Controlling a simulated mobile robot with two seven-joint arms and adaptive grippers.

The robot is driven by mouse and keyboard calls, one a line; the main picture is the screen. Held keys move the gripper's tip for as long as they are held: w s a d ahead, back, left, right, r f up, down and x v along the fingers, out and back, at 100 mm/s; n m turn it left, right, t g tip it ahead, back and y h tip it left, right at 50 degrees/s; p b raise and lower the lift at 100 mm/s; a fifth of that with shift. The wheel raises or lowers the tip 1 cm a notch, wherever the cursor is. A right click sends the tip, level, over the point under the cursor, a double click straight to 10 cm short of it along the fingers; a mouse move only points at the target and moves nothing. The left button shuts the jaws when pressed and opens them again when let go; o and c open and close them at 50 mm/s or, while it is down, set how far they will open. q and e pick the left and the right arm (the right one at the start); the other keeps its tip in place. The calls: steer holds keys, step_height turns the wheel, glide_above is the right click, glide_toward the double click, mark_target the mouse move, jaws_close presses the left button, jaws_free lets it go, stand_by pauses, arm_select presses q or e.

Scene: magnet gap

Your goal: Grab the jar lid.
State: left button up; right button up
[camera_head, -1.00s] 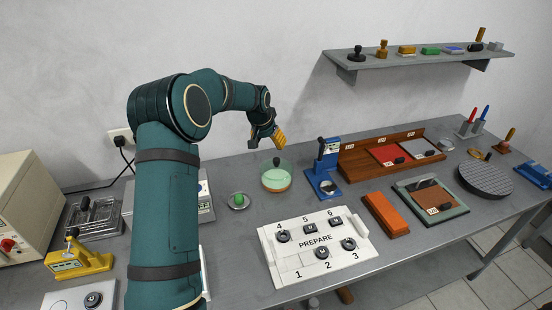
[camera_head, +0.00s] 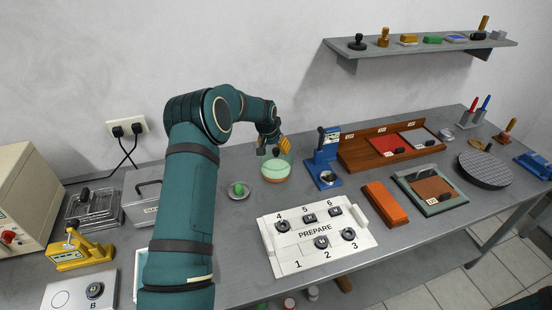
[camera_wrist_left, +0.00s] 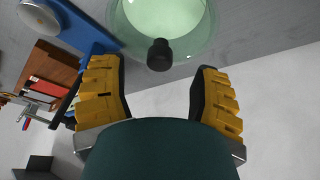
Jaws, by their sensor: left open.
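The jar (camera_head: 275,175) is a low round glass vessel with pale green contents, near the table's back edge in the head view. Its lid (camera_wrist_left: 197,48) is clear glass with a black knob (camera_wrist_left: 159,55). My left gripper (camera_head: 273,147) is at the top of the jar, open. In the left wrist view the knob lies between the lines of the two yellow fingers (camera_wrist_left: 158,75), slightly beyond their tips. No contact with the knob shows. My right gripper is in neither view.
A blue press-like device (camera_head: 326,165) stands close to the right of the jar. A small dish with a green ball (camera_head: 238,188) is at its left. A white PREPARE panel (camera_head: 290,262) lies in front. The wall is behind.

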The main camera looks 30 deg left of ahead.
mark_target(276, 150)
arm_select(q)
steer(key=x, duration=0.3)
steer(key=shift+f, duration=0.2)
jaws_close()
